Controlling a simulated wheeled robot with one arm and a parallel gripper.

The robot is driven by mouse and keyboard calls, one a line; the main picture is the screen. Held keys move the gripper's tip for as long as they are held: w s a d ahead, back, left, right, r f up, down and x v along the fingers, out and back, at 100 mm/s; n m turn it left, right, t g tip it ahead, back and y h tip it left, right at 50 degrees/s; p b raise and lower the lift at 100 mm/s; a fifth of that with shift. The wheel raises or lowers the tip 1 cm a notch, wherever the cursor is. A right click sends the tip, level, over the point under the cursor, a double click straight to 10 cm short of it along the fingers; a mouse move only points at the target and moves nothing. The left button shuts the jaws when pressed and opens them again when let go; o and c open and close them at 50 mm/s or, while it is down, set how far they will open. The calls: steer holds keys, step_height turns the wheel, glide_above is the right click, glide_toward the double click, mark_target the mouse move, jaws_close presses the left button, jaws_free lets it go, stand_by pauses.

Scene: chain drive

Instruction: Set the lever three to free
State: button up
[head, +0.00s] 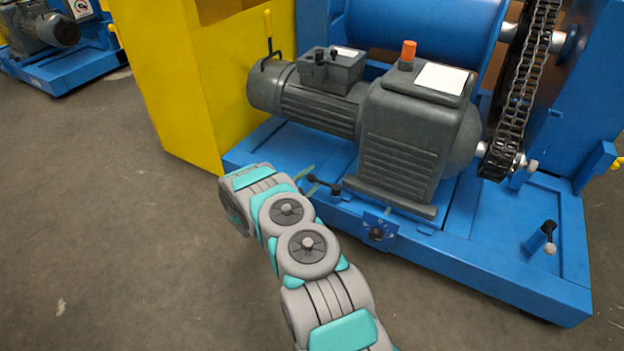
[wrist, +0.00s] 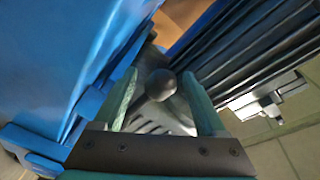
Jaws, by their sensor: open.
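A small black lever (head: 325,183) sticks out at the front edge of the blue base, beside the grey motor and gearbox. Its black ball knob shows in the wrist view (wrist: 161,84), between the two green fingers. My gripper (head: 309,181) is open around the knob, with a gap on each side; it also shows in the wrist view (wrist: 160,92). Another lever with a pale knob (head: 550,249) stands at the right of the base. A yellow-handled lever (head: 268,25) rises by the motor's left end. No lever number is readable, so I cannot tell which is three.
The grey gearbox (head: 410,135) stands close behind the lever. A blue plate with a dark knob (head: 377,233) is on the base's front. A chain (head: 517,100) runs at the right, and a yellow cabinet (head: 180,90) stands at the left. The floor in front is clear.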

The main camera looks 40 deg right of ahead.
jaws_close()
stand_by(0.6)
stand_by(0.8)
